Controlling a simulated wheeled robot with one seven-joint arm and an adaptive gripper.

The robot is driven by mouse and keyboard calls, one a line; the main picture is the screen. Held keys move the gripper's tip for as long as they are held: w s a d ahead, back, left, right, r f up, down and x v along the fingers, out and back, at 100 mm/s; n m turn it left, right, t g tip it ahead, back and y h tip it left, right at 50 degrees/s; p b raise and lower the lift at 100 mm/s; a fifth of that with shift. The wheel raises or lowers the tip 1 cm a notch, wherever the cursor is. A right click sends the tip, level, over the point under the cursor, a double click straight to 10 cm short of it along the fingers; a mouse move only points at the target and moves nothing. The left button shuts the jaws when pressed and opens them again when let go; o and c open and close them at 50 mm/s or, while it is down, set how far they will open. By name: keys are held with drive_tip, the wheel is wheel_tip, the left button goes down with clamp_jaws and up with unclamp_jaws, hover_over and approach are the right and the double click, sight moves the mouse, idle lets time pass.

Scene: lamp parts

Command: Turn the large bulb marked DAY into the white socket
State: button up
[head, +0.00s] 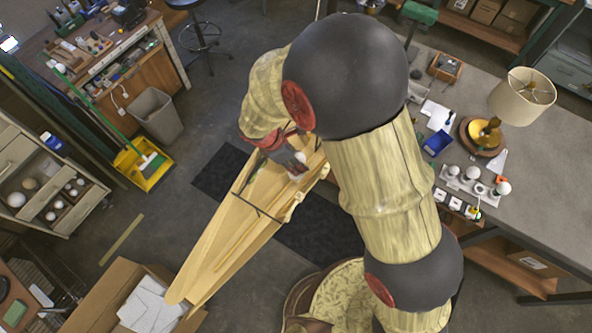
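On the grey bench at the right stands a row of white socket-like fittings (472,173), some with round white bulbs. A round white bulb (503,187) sits at the right end of this row. The markings are too small to read, so I cannot tell which bulb is marked DAY or which fitting is the white socket. My gripper (297,165) is well left of the bench, pointing down, partly hidden by my arm. A small white rounded thing (298,172) shows at its fingertips. I cannot tell whether the fingers hold it.
The bench (535,205) also bears a shaded lamp (522,96), a blue bin (437,143) and small white cards (455,203). Round bulbs (16,199) sit in a left cabinet. A grey bin (157,115) stands upper left.

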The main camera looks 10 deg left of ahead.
drive_tip(key=m+g, duration=0.1)
drive_tip(key=m, duration=0.1)
drive_tip(key=shift+m, duration=0.4)
drive_tip(key=m, duration=0.2)
drive_tip(key=m+g, duration=0.1)
drive_tip(key=m, duration=0.1)
drive_tip(key=shift+g+h, duration=0.3)
drive_tip(key=o, duration=0.8)
drive_tip(key=shift+o, duration=0.2)
drive_tip(key=n+t, duration=0.1)
drive_tip(key=n, duration=0.2)
drive_tip(key=n+t, duration=0.1)
drive_tip(key=n, duration=0.3)
drive_tip(key=shift+s+t+y, duration=0.1)
drive_tip(key=shift+t+y, duration=0.3)
